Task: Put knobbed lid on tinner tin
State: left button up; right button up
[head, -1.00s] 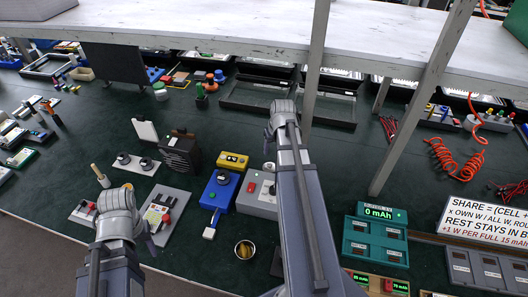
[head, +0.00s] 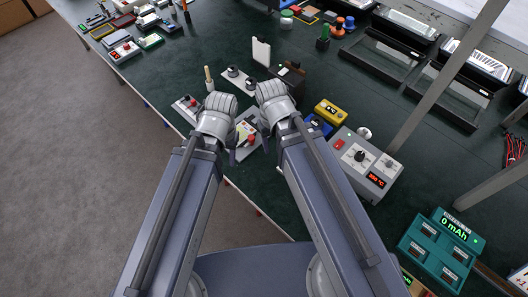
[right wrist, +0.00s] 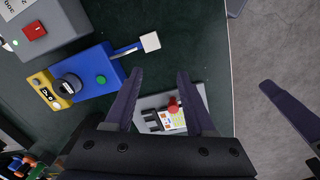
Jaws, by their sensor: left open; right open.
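I cannot make out the tinner tin in either current view; the small round tin seen earlier in front of the blue device is out of sight now. My left gripper (head: 222,140) and right gripper (head: 275,125) are close together over the grey panel with a red knob and a yellow card. In the right wrist view, my right gripper (right wrist: 160,74) is open and empty above that panel (right wrist: 192,103). One left finger (right wrist: 288,108) shows at right.
A grey station (head: 350,155) stands right of my right arm. A blue device (right wrist: 118,67) with a yellow end lies left of the right gripper. A black box (head: 291,85) stands beyond the grippers. The bench edge and floor (head: 80,180) are at left.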

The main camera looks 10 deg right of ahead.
jog(key=shift+n, duration=0.5)
jog(key=s+a, duration=0.3)
jog(key=shift+a, duration=0.35)
dwell(0.4)
